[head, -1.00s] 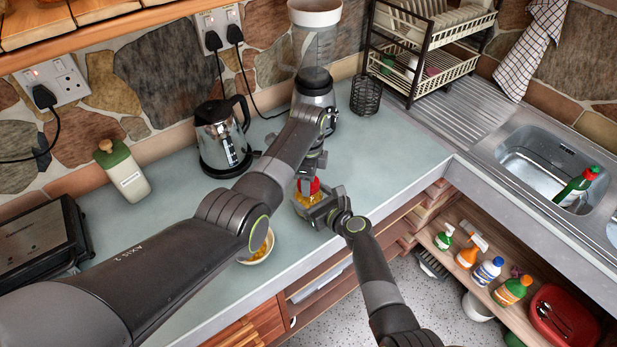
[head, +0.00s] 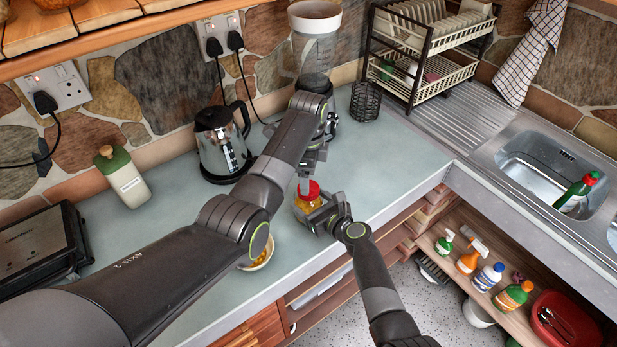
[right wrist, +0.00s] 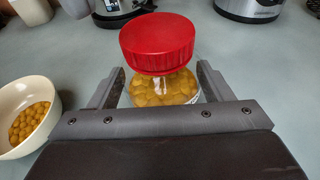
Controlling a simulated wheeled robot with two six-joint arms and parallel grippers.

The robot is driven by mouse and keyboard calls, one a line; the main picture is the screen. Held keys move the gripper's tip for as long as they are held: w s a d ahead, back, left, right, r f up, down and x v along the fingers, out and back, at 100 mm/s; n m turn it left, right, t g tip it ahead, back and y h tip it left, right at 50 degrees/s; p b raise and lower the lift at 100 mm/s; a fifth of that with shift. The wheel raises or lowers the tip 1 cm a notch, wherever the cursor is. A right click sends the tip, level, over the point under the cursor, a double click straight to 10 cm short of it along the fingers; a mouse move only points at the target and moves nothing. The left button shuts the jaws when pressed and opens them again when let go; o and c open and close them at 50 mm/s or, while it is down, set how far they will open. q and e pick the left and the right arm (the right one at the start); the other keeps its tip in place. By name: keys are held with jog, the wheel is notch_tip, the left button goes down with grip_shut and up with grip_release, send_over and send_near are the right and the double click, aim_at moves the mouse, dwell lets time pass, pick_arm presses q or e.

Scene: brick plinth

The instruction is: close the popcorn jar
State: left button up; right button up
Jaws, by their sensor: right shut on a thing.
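The popcorn jar (head: 306,204) is clear, holds yellow kernels and stands upright near the counter's front edge. My right gripper (head: 325,212) is shut around its body, with a finger on each side in the right wrist view (right wrist: 160,92). The red lid (head: 308,189) is over the jar's mouth, looking level in the right wrist view (right wrist: 157,45). Some clear neck shows below it; I cannot tell whether it is fully seated. My left gripper (head: 306,178) is just above the lid, its fingertips partly hidden. No left finger shows around the lid in the right wrist view.
A cream bowl of kernels (right wrist: 47,98) stands left of the jar, partly hidden by my left arm in the head view. A kettle (head: 222,145), a blender-like appliance (head: 316,50) and a black wire holder (head: 365,102) stand behind. The counter to the right is clear.

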pick_arm(q)
jog(key=shift+c, duration=0.3)
jog(key=n, duration=0.2)
jog(key=r+n, duration=0.1)
jog(key=n, duration=0.1)
jog(key=shift+n, duration=0.4)
jog(key=n, duration=0.4)
jog(key=shift+r+n, duration=0.3)
jog(key=shift+r, duration=0.1)
jog(key=n, duration=0.2)
jog(key=r+n, duration=0.1)
jog(key=n, duration=0.6)
jog(key=shift+r, duration=0.35)
jog(key=shift+f, duration=4)
